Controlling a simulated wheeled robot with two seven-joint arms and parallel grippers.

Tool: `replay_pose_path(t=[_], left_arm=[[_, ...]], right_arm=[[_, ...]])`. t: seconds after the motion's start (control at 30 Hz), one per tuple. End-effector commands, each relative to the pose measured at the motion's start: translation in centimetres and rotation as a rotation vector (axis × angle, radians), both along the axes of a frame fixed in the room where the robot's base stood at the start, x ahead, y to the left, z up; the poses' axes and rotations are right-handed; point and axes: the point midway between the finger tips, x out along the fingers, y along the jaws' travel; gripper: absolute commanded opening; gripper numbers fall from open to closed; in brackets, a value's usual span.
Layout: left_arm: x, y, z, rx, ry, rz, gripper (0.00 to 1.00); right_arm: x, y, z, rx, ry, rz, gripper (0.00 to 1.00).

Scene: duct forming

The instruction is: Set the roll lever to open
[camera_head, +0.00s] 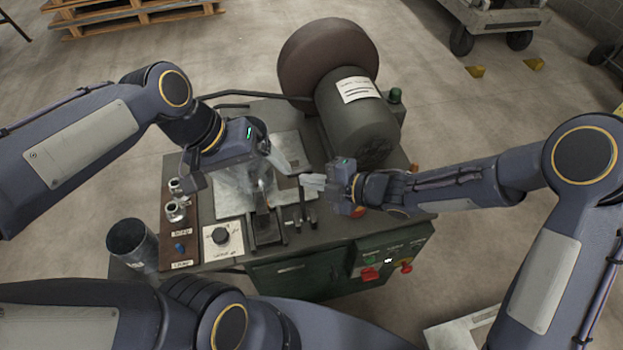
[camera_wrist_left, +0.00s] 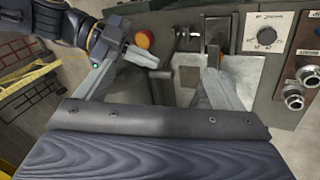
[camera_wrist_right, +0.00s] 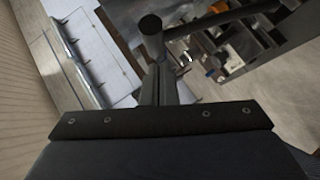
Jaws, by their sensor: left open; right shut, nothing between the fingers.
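A machine with a grey top (camera_head: 325,235) stands between my arms. An upright lever in a dark slotted base (camera_head: 268,230) is near its front edge; it also shows in the left wrist view (camera_wrist_left: 213,42). Two short dark levers (camera_head: 306,208) stand to its right. I cannot read which one is the roll lever or its setting. My left gripper (camera_head: 280,172) is open above the panel, behind the slotted base. My right gripper (camera_head: 308,182) is shut and empty, above the short levers; contact cannot be told. In the right wrist view a dark round-ended bar (camera_wrist_right: 151,27) lies beyond its fingertips.
A motor with a large brown disc (camera_head: 325,55) stands at the back. A dial plate (camera_head: 222,241), a brown strip with knobs (camera_head: 181,225) and a dark cylindrical container (camera_head: 130,241) are at the left. Red and green buttons (camera_head: 370,272) are on the front.

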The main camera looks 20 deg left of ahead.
Motion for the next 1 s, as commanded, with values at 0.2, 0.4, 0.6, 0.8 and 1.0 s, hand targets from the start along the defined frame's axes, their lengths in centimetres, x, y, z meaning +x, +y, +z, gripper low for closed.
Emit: replay_pose_path(t=[0.2,0.4,0.6,0.8,1.0], left_arm=[[-4.5,-1.3,-1.5,0.067,-0.197,-0.074,0.89],[-6.0,-1.9,-2.8,0.105,-0.281,-0.108,0.89],[-6.2,-2.0,-3.9,0.111,-0.293,-0.113,0.89],[-6.2,-2.0,-4.0,0.111,-0.292,-0.113,0.89],[-6.2,-2.0,-3.9,0.111,-0.292,-0.113,0.89]], right_arm=[[0.0,0.0,0.0,0.000,0.000,0.000,0.00],[0.1,0.1,0.0,0.000,0.000,0.000,0.00],[2.7,1.8,-0.4,0.002,-0.002,0.000,0.00],[4.3,2.9,-0.7,0.000,0.001,0.000,0.00],[4.3,2.9,-0.6,0.000,0.001,0.000,0.00]])
